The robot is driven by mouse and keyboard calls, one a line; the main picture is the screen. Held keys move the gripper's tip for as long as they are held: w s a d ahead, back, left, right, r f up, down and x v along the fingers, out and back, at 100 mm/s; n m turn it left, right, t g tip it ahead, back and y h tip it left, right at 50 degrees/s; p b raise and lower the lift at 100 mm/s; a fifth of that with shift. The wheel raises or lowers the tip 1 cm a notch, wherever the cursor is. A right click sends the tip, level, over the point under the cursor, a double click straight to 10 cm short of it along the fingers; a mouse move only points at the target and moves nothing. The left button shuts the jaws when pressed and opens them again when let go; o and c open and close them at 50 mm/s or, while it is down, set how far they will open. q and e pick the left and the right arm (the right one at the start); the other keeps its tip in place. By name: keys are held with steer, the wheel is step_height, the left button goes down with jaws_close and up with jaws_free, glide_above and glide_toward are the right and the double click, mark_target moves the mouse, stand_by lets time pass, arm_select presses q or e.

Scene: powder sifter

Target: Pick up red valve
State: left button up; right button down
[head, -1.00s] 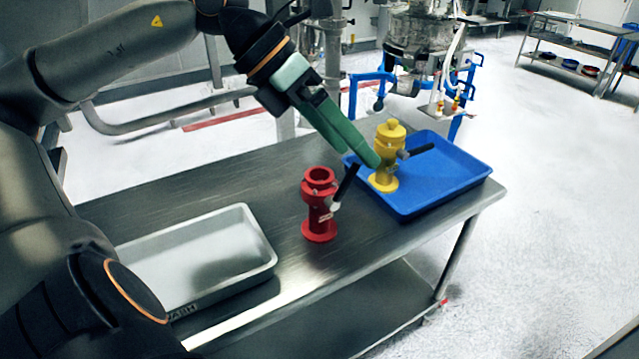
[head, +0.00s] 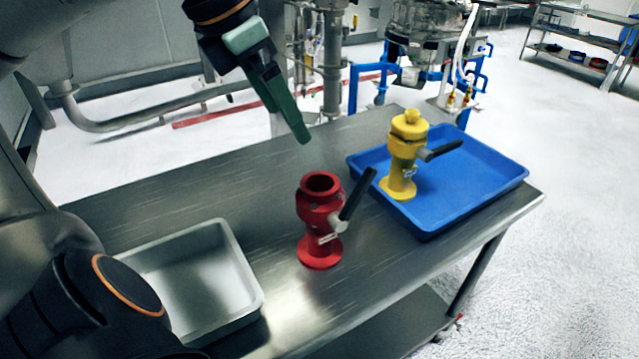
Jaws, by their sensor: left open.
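The red valve (head: 318,225) stands upright on the steel table, with its open top facing up. Its black handle slants up to the right. My left gripper (head: 301,137) has green fingers and hangs above and behind the red valve, pointing down and apart from it. It is open and seen nearly edge-on, with nothing visible in it. My right gripper is not in view.
A yellow valve (head: 404,160) stands in the blue tray (head: 480,190) on the right, its black handle pointing right. An empty grey tray (head: 240,265) lies at the left. Bare steel table (head: 170,205) lies behind the grey tray.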

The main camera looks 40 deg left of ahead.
arm_select(q)
steer(key=f, duration=0.1)
glide_toward(321, 183)
steer(key=x, duration=0.2)
steer(key=shift+a+f, duration=0.15)
steer(key=shift+f, duration=0.25)
steer(key=shift+x, duration=2.6)
steer(key=shift+c, duration=0.2)
jaws_close()
steer(key=shift+r, duration=0.15)
